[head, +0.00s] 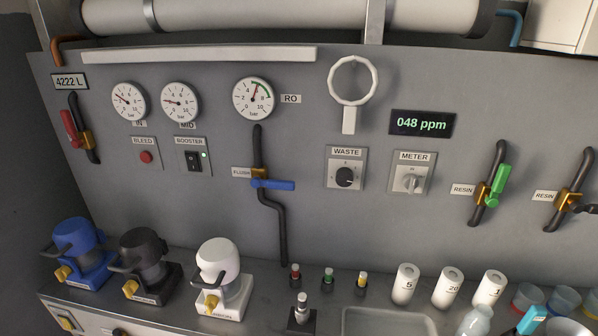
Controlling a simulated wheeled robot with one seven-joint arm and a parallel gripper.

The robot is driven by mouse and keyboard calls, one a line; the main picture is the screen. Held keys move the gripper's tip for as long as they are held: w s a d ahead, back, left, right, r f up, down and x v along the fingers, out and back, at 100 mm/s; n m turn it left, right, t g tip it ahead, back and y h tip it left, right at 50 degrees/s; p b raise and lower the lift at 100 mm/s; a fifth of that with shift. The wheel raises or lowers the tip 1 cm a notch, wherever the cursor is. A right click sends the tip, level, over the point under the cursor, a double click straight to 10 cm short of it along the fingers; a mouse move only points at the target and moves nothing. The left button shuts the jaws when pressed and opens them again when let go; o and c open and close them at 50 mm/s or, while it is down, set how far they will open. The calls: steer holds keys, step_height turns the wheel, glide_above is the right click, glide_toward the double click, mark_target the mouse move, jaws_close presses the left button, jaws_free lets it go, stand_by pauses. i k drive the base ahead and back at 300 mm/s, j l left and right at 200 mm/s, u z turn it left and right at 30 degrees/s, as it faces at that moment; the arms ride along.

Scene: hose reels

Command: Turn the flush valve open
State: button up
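The flush valve (259,174) is a small brass body on a vertical black hose on the grey wall panel, left of the middle in the head view. A label reading FLUSH (241,173) sits just left of it. Its blue lever (274,185) points right, roughly level and crosswise to the hose. Nothing touches the lever. My gripper is not in view.
A steel counter (145,308) runs below with blue, black and white pumps (218,275), white canisters (448,288) and small bottles. Other valves have red (69,128) and green (498,186) levers. The RO gauge (255,98) is above. The space before the flush lever is clear.

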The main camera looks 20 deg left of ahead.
mark_target(256, 182)
steer(key=u, duration=1.35)
steer(key=j+u, duration=0.3)
steer(key=i+j, duration=0.05)
